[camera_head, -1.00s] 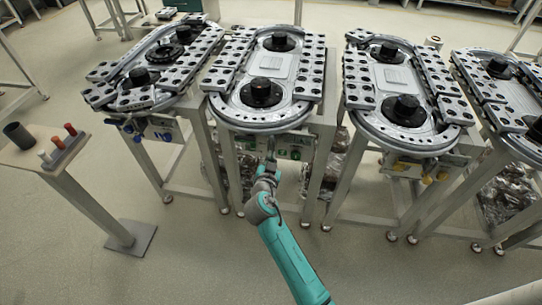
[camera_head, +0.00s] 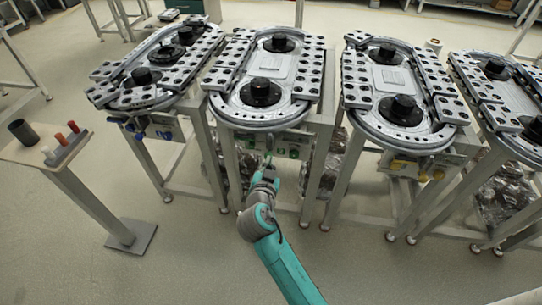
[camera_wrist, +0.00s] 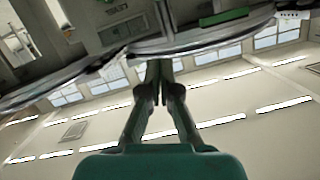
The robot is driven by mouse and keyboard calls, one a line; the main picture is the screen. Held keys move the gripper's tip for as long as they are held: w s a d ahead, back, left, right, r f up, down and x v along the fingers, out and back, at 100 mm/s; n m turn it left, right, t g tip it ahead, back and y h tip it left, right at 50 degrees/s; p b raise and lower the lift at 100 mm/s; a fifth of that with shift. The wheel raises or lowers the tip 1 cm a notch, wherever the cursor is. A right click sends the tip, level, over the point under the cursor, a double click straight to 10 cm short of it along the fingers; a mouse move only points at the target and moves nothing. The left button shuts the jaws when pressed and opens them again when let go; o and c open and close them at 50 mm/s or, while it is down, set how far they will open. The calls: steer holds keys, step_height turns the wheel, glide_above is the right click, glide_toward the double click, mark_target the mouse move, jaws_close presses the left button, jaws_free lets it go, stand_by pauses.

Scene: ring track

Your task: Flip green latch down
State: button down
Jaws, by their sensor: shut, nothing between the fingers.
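A light control panel with small green parts (camera_head: 280,152) sits under the front edge of the second ring track from the left. In the wrist view a flat green bar (camera_wrist: 223,17), which looks like the green latch, lies at the upper right on the panel's underside. It lies roughly level, but its exact position is hard to tell. My gripper (camera_head: 268,162) is just in front of and below the panel. In the wrist view my gripper (camera_wrist: 158,68) is shut and empty, its fingertips together left of and below the green bar. Contact with the panel cannot be seen.
A ring track with blue knobs (camera_head: 165,135) stands to the left, and one with yellow knobs (camera_head: 405,166) to the right. A small stand (camera_head: 50,155) with a dark cup and red pegs is at far left. The floor in front is clear.

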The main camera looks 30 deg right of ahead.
steer(key=shift+v, duration=0.85)
steer(key=s+a+f+n+y, duration=0.2)
steer(key=s+f+n+y, duration=0.25)
steer(key=s, duration=0.75)
steer(key=s+a+f+n+y, duration=0.1)
steer(key=s+f+n+y, duration=0.35)
steer(key=s, duration=0.75)
steer(key=s+r+t, duration=0.1)
steer(key=s+r, duration=0.3)
steer(key=s, duration=0.6)
steer(key=s+a+r, duration=0.1)
steer(key=s+r, duration=0.4)
steer(key=s, duration=0.5)
steer(key=shift+s+r+n+t+h, duration=0.2)
steer(key=shift+n+t+h, duration=0.1)
steer(key=shift+n+t, duration=0.1)
